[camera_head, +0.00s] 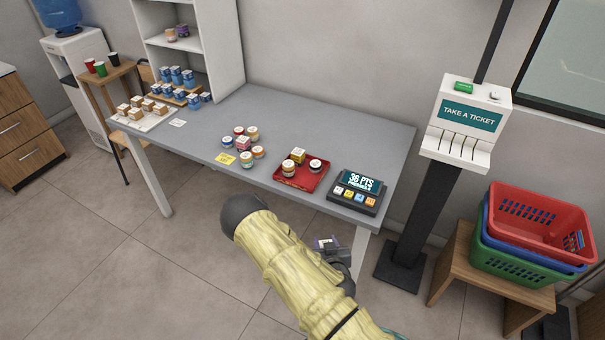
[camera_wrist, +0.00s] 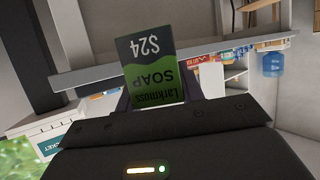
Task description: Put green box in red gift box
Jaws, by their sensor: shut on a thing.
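My gripper (camera_wrist: 157,106) is shut on a soap box (camera_wrist: 148,70) with a green part and a dark grey part. Its label reads "Larkmoss SOAP $24" and appears upside down in the wrist view. In the head view my gripper (camera_head: 336,252) is low, in front of the grey table's right end and partly behind my arm; the held box cannot be made out clearly there. No red gift box can be clearly identified. A shallow red tray (camera_head: 290,181) on the table holds jars and a small yellow box (camera_head: 298,155).
The grey table (camera_head: 330,130) has jars (camera_head: 247,158) in its middle and a points display (camera_head: 357,190) at its right end. A ticket stand (camera_head: 470,125) with a small green item (camera_head: 463,87) on top stands right. Stacked baskets (camera_head: 545,205) sit on a wooden stool.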

